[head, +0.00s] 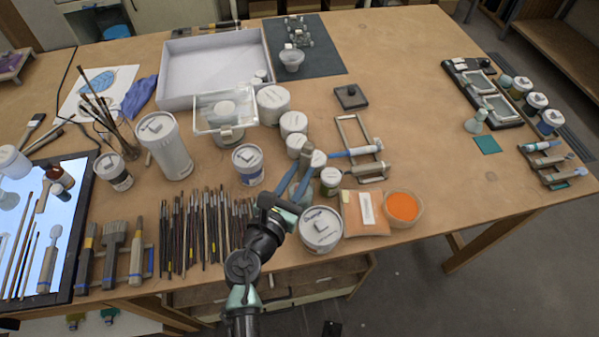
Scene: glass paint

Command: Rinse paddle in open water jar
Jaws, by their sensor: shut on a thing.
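My gripper (297,184) is low over the front middle of the table, with its blue-green fingers pointing away from me. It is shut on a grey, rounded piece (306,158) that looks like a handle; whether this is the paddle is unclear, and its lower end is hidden. A blue and pale tool (352,153) lies across a small wooden rack (342,131) just to the right, and its left end comes close to the gripper. No open jar of water can be made out for certain; the white and clear jars around the gripper mostly look lidded.
White lidded jars (274,104) crowd behind the gripper, and a large white tub (321,229) stands close at its right. A bowl of orange powder (403,207) and a row of brushes (205,228) flank it. The table's right middle (440,150) is clear.

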